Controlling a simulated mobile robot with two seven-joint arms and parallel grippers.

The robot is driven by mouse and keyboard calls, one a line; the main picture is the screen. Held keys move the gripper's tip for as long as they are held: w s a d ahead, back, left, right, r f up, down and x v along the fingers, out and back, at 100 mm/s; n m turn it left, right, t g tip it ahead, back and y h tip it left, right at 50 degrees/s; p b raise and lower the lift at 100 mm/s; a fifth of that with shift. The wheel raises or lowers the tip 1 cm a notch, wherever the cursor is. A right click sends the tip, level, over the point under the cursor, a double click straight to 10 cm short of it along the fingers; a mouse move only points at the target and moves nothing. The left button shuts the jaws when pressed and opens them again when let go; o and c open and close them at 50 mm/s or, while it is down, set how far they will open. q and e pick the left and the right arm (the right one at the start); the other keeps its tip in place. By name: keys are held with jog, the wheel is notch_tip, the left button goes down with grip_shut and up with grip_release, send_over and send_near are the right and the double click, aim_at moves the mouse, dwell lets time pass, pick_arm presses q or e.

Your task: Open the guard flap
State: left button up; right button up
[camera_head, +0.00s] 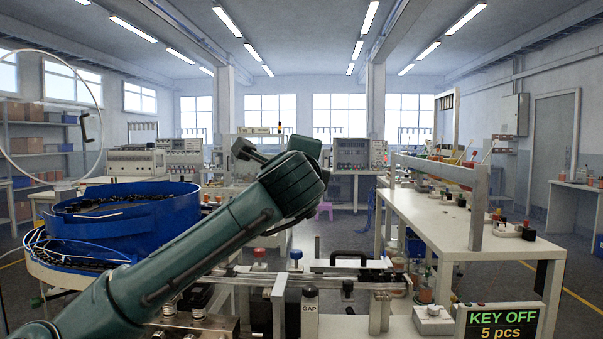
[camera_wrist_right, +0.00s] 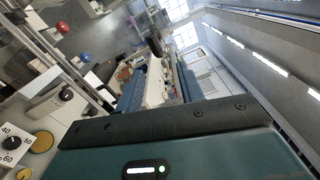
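A low clear guard with a black arched handle (camera_head: 350,257) lies over the rail of the station at bottom centre; I take it for the guard flap, and it looks lowered. My left arm crosses from the lower left. Its dark gripper end (camera_head: 248,152) points up and left above the station, apart from the handle, and its finger gap cannot be made out. The right arm is outside the head view. In the right wrist view its teal and black hand housing (camera_wrist_right: 165,140) fills the bottom; no finger opening is clear.
A blue bowl feeder (camera_head: 125,215) stands at left, with a clear round cover with a black handle (camera_head: 91,127) raised above it. A display (camera_head: 498,325) reads KEY OFF, 5 pcs. A white bench (camera_head: 450,225) stands at right. Red (camera_head: 259,253) and blue (camera_head: 296,254) knobs stand near the handle.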

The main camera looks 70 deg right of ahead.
jog(key=shift+v, duration=1.9)
jog(key=shift+d, duration=0.1)
